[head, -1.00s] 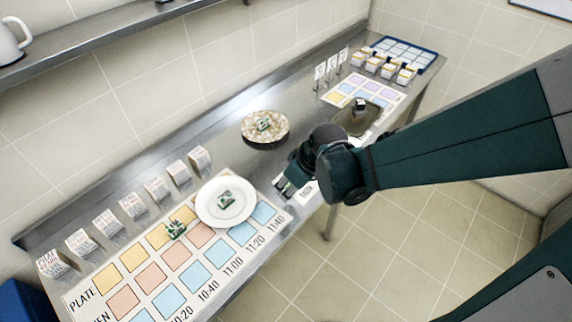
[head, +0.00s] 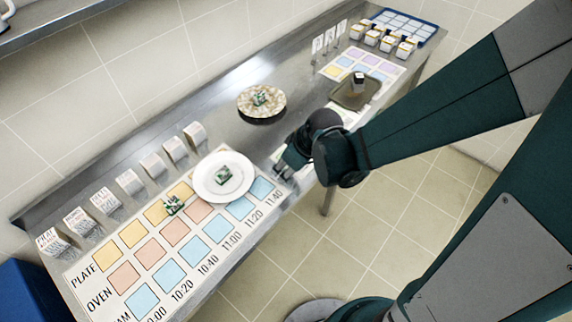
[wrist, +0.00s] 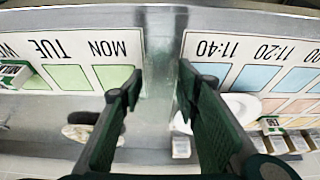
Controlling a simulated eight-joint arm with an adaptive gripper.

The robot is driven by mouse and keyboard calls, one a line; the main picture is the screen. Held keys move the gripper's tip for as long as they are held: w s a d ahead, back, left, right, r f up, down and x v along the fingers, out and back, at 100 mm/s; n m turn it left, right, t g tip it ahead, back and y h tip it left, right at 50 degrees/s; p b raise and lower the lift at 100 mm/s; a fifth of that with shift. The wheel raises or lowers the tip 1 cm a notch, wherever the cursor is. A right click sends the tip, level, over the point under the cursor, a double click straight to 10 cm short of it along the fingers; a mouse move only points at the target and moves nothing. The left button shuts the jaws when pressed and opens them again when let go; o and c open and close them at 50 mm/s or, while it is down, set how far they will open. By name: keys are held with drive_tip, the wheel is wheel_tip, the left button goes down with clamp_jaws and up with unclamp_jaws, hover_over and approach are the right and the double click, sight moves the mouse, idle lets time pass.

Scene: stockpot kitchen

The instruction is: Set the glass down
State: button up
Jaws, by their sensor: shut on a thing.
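My gripper (wrist: 160,82) is shut on the clear glass (wrist: 160,65), which shows only faintly between the two fingers in the wrist view. Below it are bare steel counter and the gap between two printed mats. In the head view my gripper (head: 284,165) is over the counter's front edge, just right of the white plate (head: 246,192). There the glass cannot be made out against the gripper. Its base is hidden, so I cannot tell whether it touches the counter.
The time mat (head: 147,285) has coloured squares; a small green-and-white item lies on it. White cards (head: 128,181) line the back. Bare steel (head: 222,128) lies behind the plate.

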drive_tip(key=shift+f, duration=0.15)
drive_tip(key=o, duration=0.9)
drive_tip(key=shift+o, duration=0.2)
drive_tip(key=shift+r, duration=0.35)
drive_tip(key=p+v, duration=0.2)
drive_tip(key=v, duration=0.9)
drive_tip(key=shift+r+p, duration=0.25)
drive_tip(key=shift+p, duration=0.05)
drive_tip(key=shift+s+d, duration=0.1)
drive_tip(key=shift+s, duration=0.05)
drive_tip(key=shift+r, duration=0.1)
